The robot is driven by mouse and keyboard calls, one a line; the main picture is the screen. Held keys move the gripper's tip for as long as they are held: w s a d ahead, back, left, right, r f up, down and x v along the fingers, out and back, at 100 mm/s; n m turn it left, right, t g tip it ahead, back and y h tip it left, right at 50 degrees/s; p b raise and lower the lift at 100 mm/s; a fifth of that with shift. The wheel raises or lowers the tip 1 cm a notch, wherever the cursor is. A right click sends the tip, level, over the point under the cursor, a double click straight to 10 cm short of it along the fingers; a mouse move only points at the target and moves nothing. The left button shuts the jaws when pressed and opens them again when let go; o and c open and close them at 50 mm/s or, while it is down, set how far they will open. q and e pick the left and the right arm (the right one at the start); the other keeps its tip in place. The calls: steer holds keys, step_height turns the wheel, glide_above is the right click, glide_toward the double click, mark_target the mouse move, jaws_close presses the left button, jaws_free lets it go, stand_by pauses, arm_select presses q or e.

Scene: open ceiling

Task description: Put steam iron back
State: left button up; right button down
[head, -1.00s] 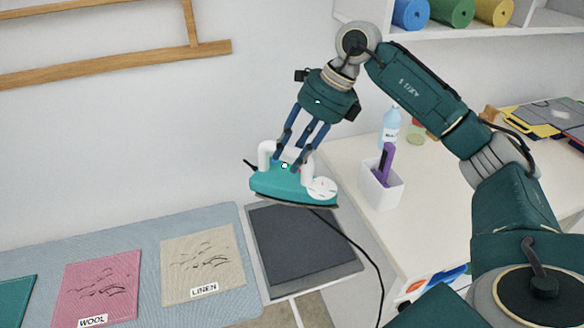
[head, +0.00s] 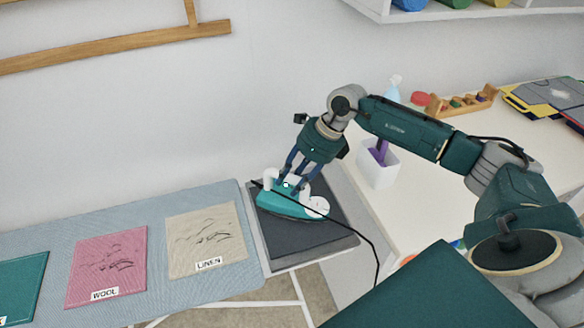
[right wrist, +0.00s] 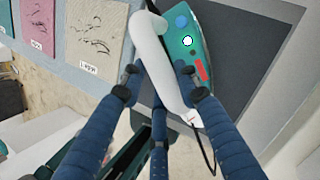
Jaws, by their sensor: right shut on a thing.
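The teal and white steam iron (head: 284,205) is over the dark rest pad (head: 325,236) at the right end of the ironing board. It looks level and low over the pad; I cannot tell whether it touches. My right gripper (head: 287,184) is shut on the iron's white handle from above. In the right wrist view, the fingers (right wrist: 160,85) close around the white handle (right wrist: 154,58), with the teal body (right wrist: 190,45) beside it and the dark pad beneath. A black cord runs from the iron down past the pad's right side. My left gripper is not in view.
The blue-grey ironing board (head: 150,228) holds a linen cloth (head: 208,240), a pink wool cloth (head: 106,266) and a teal cloth (head: 20,287). On the white table to the right stand a white cup (head: 377,166) with a purple item and a wooden tray (head: 463,101).

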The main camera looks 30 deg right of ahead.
steer(key=shift+w+f, duration=0.15)
steer(key=shift+f, duration=0.25)
steer(key=c, duration=1.7)
jaws_free()
steer(key=shift+f, duration=0.25)
steer(key=o, duration=0.4)
steer(key=shift+s, duration=0.2)
steer(key=shift+r, duration=0.1)
steer(key=shift+r, duration=0.1)
